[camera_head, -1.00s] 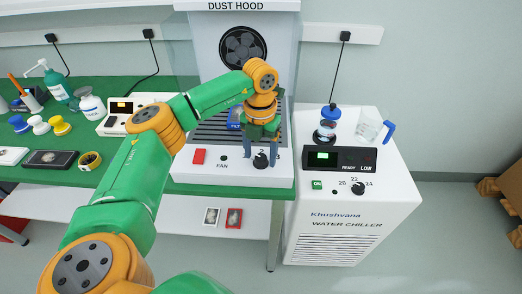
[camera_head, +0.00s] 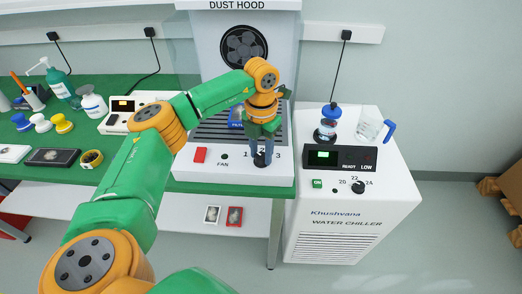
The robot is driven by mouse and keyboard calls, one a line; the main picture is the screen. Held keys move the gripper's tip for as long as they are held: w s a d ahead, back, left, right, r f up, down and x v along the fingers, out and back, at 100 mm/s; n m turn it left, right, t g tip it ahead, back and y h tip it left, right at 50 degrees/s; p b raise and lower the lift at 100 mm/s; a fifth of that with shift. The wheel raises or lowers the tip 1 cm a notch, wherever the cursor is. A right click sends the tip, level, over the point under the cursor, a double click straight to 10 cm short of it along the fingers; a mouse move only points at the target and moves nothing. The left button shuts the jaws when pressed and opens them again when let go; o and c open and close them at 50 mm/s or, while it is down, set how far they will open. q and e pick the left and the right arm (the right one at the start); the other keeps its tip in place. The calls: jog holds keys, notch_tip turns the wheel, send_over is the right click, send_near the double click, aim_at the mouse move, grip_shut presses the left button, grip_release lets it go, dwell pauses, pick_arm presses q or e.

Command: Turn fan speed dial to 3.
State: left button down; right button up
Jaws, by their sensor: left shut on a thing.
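The black fan speed dial (camera_head: 260,161) is on the white front panel of the dust hood (camera_head: 186,174), right of the FAN label. My left gripper (camera_head: 261,153) reaches down from above and is shut on the dial. The printed 1 and 3 show on either side of the gripper. The 2 is hidden behind the gripper. I cannot tell which number the dial's pointer faces. My right gripper is not in view.
A red switch (camera_head: 199,155) sits left of the dial. A green bench (camera_head: 40,173) with small items extends left.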

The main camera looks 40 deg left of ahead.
pick_arm(q)
jog(key=m, duration=0.5)
jog(key=shift+m+p, duration=0.3)
jog(key=shift+p, duration=0.1)
jog(key=m, duration=1)
jog(key=shift+m, duration=0.4)
jog(key=m, duration=0.5)
jog(key=shift+f+m, duration=0.1)
jog(key=shift+m, duration=0.3)
jog(key=shift+c, duration=2.3)
grip_release()
